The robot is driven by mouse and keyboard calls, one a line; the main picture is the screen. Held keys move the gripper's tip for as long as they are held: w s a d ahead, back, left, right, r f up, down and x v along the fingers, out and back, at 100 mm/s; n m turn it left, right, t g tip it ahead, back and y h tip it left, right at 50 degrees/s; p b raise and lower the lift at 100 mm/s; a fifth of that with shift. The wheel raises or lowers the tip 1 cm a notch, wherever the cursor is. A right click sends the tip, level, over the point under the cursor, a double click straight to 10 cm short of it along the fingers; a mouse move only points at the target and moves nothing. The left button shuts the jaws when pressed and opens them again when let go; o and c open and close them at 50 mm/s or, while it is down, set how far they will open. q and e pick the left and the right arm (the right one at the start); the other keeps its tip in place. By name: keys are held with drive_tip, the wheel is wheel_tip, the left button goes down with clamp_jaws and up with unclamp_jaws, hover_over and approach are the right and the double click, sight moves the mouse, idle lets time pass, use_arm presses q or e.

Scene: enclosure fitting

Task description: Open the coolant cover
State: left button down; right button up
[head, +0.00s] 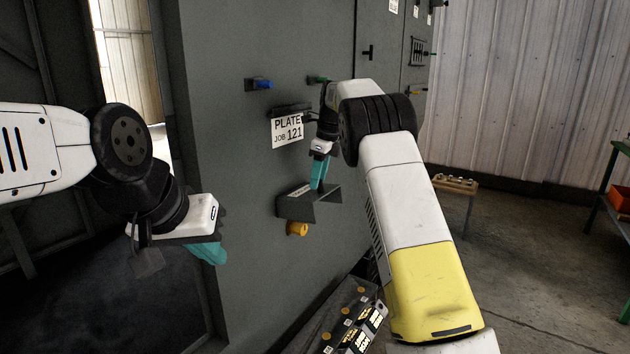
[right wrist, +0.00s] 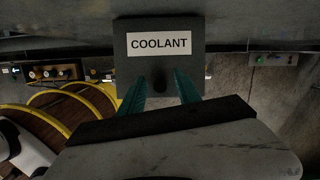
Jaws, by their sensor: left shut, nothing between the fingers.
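The coolant cover is a dark grey plate with a white COOLANT label (right wrist: 159,44) and a small dark knob (right wrist: 158,80), seen in the right wrist view. In the head view it belongs to the dark box (head: 295,209) low on the grey enclosure wall. My right gripper (right wrist: 160,88) has its teal fingers apart, one on each side of the knob, with gaps visible. In the head view the right gripper (head: 319,180) points down at the box. I cannot tell if the cover is raised. My left gripper (head: 209,252) is shut and empty, left of the box, apart from it.
A paper plate sign reading JOB 121 (head: 287,131) hangs above the box. A blue knob (head: 261,84) and a yellow knob (head: 297,229) stick out of the wall. A bin with labelled items (head: 350,325) stands below. Open floor lies at right, near a small table (head: 455,184).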

drive_tip(key=v, duration=0.6)
drive_tip(key=shift+r, duration=0.4)
drive_tip(key=shift+d+r, duration=0.1)
drive_tip(key=s+d+r+n+t, duration=0.1)
drive_tip(key=s+d+r+n, duration=0.2)
drive_tip(key=s, duration=0.3)
drive_tip(key=s+d+r+n+y, duration=0.1)
drive_tip(key=s+d+r+n, duration=0.15)
drive_tip(key=s+n, duration=0.2)
drive_tip(key=s+d+r+n+t, duration=0.1)
drive_tip(key=s+d+r+n, duration=0.15)
drive_tip(key=s, duration=0.45)
drive_tip(key=s+f+n+t, duration=0.1)
drive_tip(key=s+f+n, duration=0.2)
drive_tip(key=s, duration=0.5)
drive_tip(key=s+f+n, duration=0.4)
drive_tip(key=s+n, duration=0.2)
drive_tip(key=s, duration=0.2)
drive_tip(key=s+f+n+t+h, duration=0.1)
drive_tip(key=s+f+n, duration=0.3)
drive_tip(key=s, duration=0.4)
drive_tip(key=shift+s+d+n+t, duration=0.2)
drive_tip(key=shift+d+n+t, duration=0.05)
drive_tip(key=shift+n+t, duration=0.05)
